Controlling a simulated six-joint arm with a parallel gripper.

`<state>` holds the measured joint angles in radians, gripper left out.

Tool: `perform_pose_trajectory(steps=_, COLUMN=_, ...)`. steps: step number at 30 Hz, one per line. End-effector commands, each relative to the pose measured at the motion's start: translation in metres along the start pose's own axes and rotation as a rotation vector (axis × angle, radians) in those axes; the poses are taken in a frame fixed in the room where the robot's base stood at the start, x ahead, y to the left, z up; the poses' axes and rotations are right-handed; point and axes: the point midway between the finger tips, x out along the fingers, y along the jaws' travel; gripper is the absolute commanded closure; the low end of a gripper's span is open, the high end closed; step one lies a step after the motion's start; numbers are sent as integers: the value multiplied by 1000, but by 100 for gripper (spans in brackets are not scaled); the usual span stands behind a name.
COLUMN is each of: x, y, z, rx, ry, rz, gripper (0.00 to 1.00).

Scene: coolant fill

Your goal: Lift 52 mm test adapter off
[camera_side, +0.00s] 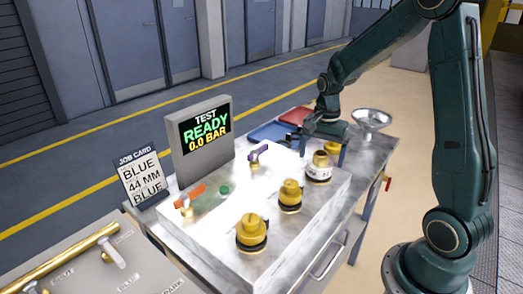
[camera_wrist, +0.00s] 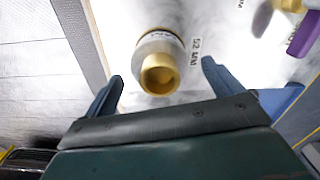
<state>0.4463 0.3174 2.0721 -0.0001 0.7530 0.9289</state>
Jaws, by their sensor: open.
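The 52 mm test adapter (camera_wrist: 158,62) is a brass piece with a pale grey band, beside a "52 MM" label (camera_wrist: 196,50) in the wrist view. What looks like the same adapter (camera_side: 319,168) stands upright on the bright block in the side view. My gripper (camera_wrist: 162,72) is open, with one blue finger on each side of the adapter's near end in the picture. Gaps show between fingers and adapter. In the side view my gripper (camera_side: 324,134) is just behind and above it; the fingertips are hard to make out there.
Two brass adapters with dark bands (camera_side: 290,196) (camera_side: 252,234) stand nearer the front. A purple lever (camera_side: 258,152), an orange lever (camera_side: 188,196) and a screen reading "TEST READY 0.0 BAR" (camera_side: 206,130) are left. Red (camera_side: 295,115) and blue (camera_side: 268,132) trays and a metal funnel (camera_side: 371,120) are behind.

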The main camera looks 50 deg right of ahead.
Motion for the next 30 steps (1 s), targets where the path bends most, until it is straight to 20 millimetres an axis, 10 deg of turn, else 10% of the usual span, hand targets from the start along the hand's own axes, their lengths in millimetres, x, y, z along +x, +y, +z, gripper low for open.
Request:
perform_pose_trajectory(steps=20, x=14, y=0, z=0, rx=0, ry=1, rz=-1, gripper=8)
perform_pose_trajectory(steps=30, x=14, y=0, z=0, rx=0, ry=1, rz=-1, gripper=59)
